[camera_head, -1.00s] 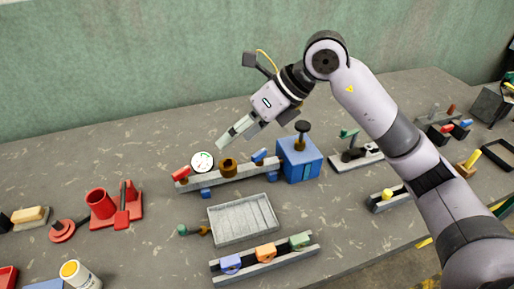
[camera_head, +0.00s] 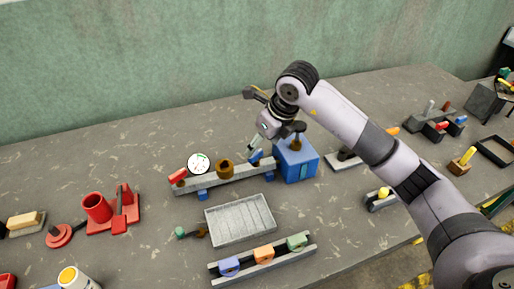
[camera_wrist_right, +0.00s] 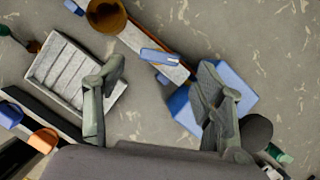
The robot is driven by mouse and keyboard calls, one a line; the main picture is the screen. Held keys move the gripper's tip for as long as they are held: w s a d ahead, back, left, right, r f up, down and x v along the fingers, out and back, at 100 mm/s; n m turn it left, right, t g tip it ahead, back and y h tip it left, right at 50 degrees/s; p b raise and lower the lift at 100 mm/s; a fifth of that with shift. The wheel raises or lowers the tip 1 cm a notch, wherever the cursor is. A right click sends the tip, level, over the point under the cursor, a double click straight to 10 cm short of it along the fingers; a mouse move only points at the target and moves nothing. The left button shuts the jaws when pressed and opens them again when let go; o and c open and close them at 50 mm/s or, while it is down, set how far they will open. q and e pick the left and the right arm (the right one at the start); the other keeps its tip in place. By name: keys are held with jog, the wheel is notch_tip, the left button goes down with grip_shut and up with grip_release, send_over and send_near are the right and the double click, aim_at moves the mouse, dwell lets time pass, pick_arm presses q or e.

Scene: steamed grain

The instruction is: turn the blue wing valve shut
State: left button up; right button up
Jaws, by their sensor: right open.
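The blue wing valve (camera_head: 256,156) is a small blue handle on the right part of a grey rail, beside a blue box. In the right wrist view its blue handle (camera_wrist_right: 158,57) lies slanted along the rail, just beyond the gap between the fingers. My right gripper (camera_head: 256,144) is above and close to the valve, pointing down. In the wrist view the fingers of my right gripper (camera_wrist_right: 158,82) are wide apart with nothing between them. I cannot tell whether a finger touches the valve. My left gripper is not in view.
The blue box (camera_head: 297,163) with a dark knob stands right of the valve. The rail (camera_head: 238,174) also carries a red handle (camera_head: 178,175), a gauge (camera_head: 199,163) and a brown cup (camera_head: 224,169). A grey tray (camera_head: 240,239) lies in front. The table behind the rail is clear.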

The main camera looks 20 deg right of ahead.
aim_at(256, 153)
jog(key=shift+p+x, duration=0.3)
jog(key=shift+x, duration=2.1)
jog(key=shift+r, duration=0.1)
jog(key=c, duration=1.2)
jog(key=shift+o, duration=0.2)
